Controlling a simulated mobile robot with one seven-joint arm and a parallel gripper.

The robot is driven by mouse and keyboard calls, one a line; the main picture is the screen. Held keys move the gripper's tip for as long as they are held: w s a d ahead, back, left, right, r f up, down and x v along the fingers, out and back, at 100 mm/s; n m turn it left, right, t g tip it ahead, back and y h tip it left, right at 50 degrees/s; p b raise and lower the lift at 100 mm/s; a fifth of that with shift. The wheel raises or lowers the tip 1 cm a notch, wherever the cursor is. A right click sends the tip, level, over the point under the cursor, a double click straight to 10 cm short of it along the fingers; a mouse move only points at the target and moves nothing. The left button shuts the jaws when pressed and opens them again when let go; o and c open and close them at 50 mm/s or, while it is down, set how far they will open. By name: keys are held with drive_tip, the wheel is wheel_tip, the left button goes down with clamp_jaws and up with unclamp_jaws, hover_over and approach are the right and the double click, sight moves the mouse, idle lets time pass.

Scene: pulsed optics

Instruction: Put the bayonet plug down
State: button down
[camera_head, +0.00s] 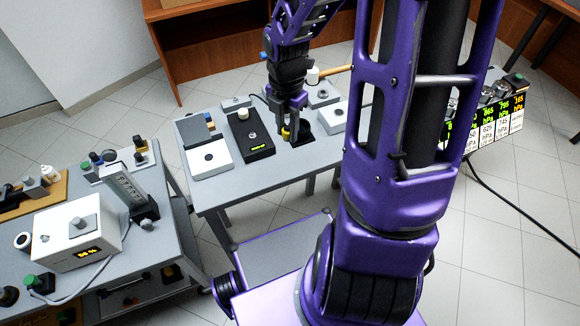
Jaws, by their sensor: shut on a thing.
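My gripper (291,120) reaches down over the grey table (222,192) in the middle of the view. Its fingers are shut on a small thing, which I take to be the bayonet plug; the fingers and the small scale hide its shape. A small yellow part (285,133) shows at the fingertips, and I cannot tell whether it belongs to the plug. A black block (301,139) lies just below and beside the fingers. I cannot tell whether the held thing touches the block or the table.
A black box with a lit display (255,147) and a white box (209,160) stand left of my gripper. A light box (334,117) stands to its right. A crowded second table (165,235) is at the left. My purple arm hides much of the right side.

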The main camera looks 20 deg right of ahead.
drive_tip(key=b, duration=0.2)
hover_over(290, 166)
wheel_tip(290, 166, down, 6)
drive_tip(key=shift+r, duration=0.15)
drive_tip(key=shift+f+b, duration=0.6)
drive_tip(key=shift+f, duration=1.55)
drive_tip(key=shift+f, duration=0.15)
drive_tip(key=c, duration=0.6)
unclamp_jaws()
wheel_tip(290, 166, up, 12)
drive_tip(key=p, duration=0.4)
drive_tip(key=shift+r, duration=0.2)
